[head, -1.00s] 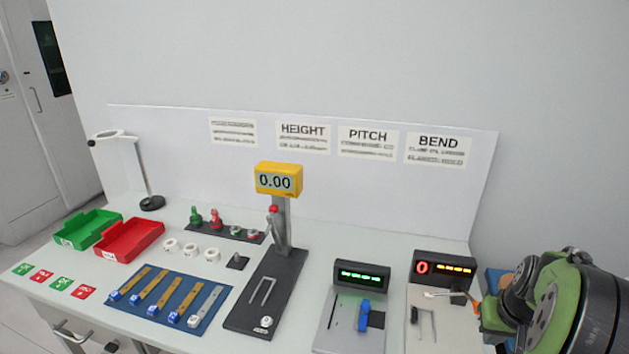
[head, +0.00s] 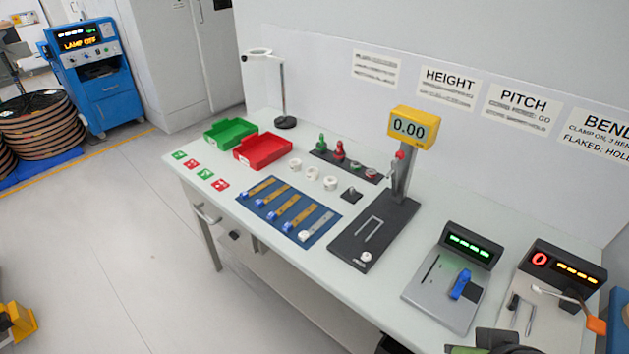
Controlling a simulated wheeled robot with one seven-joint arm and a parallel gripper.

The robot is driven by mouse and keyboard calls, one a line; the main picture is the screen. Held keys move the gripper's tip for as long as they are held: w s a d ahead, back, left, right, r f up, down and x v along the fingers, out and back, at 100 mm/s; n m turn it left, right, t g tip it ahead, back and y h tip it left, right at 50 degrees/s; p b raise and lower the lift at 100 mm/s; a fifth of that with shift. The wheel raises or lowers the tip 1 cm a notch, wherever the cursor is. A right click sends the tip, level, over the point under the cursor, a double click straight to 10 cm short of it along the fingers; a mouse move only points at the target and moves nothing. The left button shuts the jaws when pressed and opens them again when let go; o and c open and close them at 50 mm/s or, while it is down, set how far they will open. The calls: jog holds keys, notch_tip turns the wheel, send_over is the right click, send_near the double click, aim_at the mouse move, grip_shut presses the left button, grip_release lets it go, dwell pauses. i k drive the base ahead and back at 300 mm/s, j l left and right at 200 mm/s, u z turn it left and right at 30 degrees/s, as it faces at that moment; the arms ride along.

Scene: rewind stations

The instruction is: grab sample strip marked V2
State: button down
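Several sample strips (head: 291,209) lie side by side on a blue mat (head: 320,206) on the bench. Most are gold-brown with blue end tags. The rightmost one is a grey strip (head: 319,224) with a white tag (head: 303,236). The marks on the tags are too small to read, so I cannot tell which strip is V2. My gripper does not show in the head view. Only a green and dark part of my arm shows at the bottom right edge, well apart from the strips.
A green tray (head: 230,140) and a red tray (head: 262,156) stand behind the mat. White rings (head: 312,173) lie near it. The height gauge (head: 414,127) stands to its right, then the pitch (head: 470,245) and bend (head: 566,266) stations. The floor at left is mostly clear.

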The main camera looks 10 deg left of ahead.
aim_at(287, 227)
jog(key=i+j+u, duration=0.1)
jog(key=u, duration=0.4)
jog(key=i+j+u, duration=0.15)
jog(key=u, duration=0.3)
jog(key=i+u, duration=0.15)
jog(key=u, duration=0.35)
jog(key=i+u, duration=0.15)
jog(key=u, duration=0.3)
jog(key=i+u, duration=0.1)
jog(key=u, duration=0.4)
jog(key=i+l+u, duration=0.15)
jog(key=u, duration=0.35)
jog(key=i+l+u, duration=0.1)
jog(key=u, duration=0.35)
